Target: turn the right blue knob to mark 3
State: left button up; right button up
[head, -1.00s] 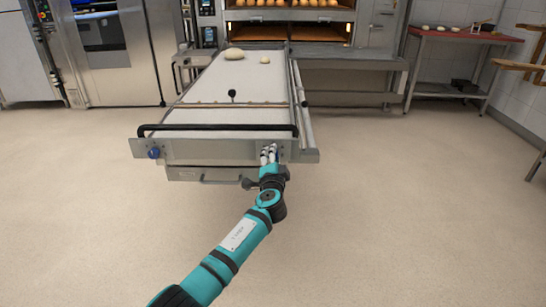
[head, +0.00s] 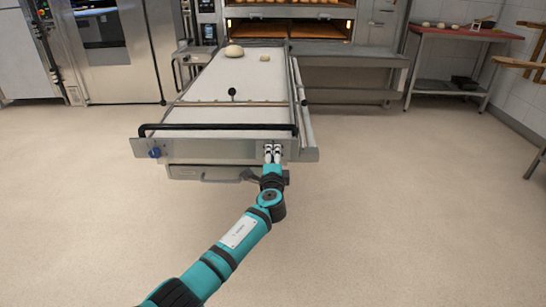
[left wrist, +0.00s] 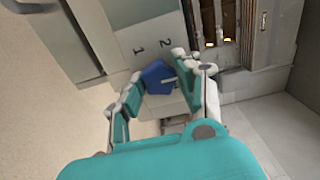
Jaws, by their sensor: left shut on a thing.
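The right blue knob (left wrist: 157,78) shows in the left wrist view between the two fingers of my left gripper (left wrist: 155,88). The fingers are shut on its sides. A pale pointer line on the knob points toward the right-hand finger. Marks 1 and 2 show on the grey panel (left wrist: 128,30) above the knob; I cannot see mark 3. In the head view my left gripper (head: 272,150) is at the right end of the machine's front panel (head: 215,150) and hides this knob. My right gripper is not in view.
Another blue knob (head: 154,153) is at the panel's left end. A black bar (head: 218,127) runs above the panel. Pale dough pieces (head: 234,51) lie at the far end of the belt. A red-topped table (head: 460,33) stands at the back right. Floor around is clear.

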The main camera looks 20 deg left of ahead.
pick_arm(q)
jog(key=shift+r, duration=0.1)
jog(key=o, duration=1.2)
jog(key=v, duration=1.2)
